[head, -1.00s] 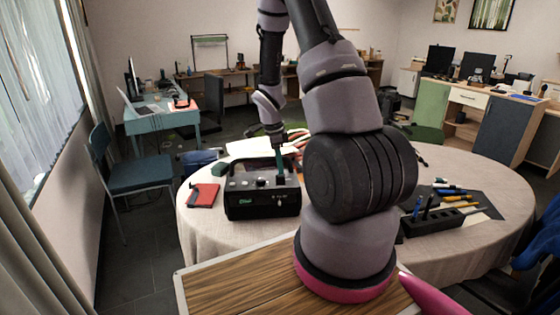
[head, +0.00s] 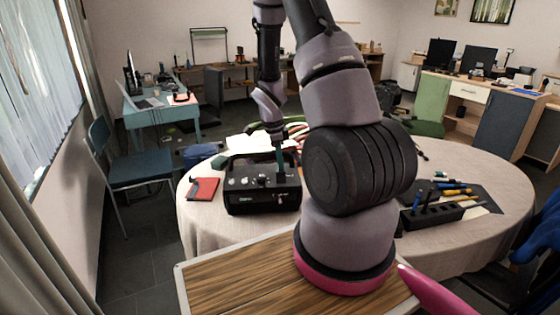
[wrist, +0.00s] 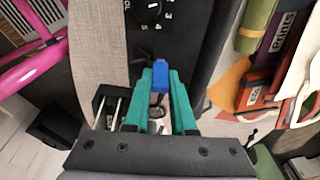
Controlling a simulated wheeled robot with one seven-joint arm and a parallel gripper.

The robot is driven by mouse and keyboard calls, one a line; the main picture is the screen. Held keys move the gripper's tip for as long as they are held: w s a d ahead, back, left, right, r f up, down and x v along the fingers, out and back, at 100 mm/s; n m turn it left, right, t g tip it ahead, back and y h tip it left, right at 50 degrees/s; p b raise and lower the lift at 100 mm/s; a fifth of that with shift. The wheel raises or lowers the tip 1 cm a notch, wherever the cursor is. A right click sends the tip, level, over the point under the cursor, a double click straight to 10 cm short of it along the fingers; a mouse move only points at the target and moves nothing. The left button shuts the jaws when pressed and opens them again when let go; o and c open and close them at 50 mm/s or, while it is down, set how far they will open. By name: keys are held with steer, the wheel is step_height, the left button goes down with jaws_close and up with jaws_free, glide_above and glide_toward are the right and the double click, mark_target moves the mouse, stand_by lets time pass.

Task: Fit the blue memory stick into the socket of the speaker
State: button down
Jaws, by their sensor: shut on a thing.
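The speaker (head: 255,203), a black box with a handle, knobs and small green lettering, stands on the round table. My gripper (head: 281,160) points down at the right part of its top in the head view. In the wrist view, my gripper (wrist: 159,74) has its teal fingers shut on the blue memory stick (wrist: 161,80), whose blue body shows between the tips. The speaker's dark panel (wrist: 195,40) with a numbered dial lies just beyond the tips. The socket is not clearly visible, and I cannot tell whether the stick touches the speaker.
The round table (head: 460,165) has a pale cloth. A red notebook (head: 203,189) lies left of the speaker. A black holder (head: 432,216) with pens stands at the right, near a dark mat with tools. Books and papers lie behind the speaker.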

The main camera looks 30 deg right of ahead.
steer(key=shift+s+a+t, duration=0.2)
steer(key=shift+s+t, duration=0.2)
steer(key=shift+s, duration=0.2)
stand_by(0.4)
steer(key=shift+s+a+t+h, duration=0.3)
steer(key=shift+s+t, duration=0.2)
steer(key=shift+s, duration=0.45)
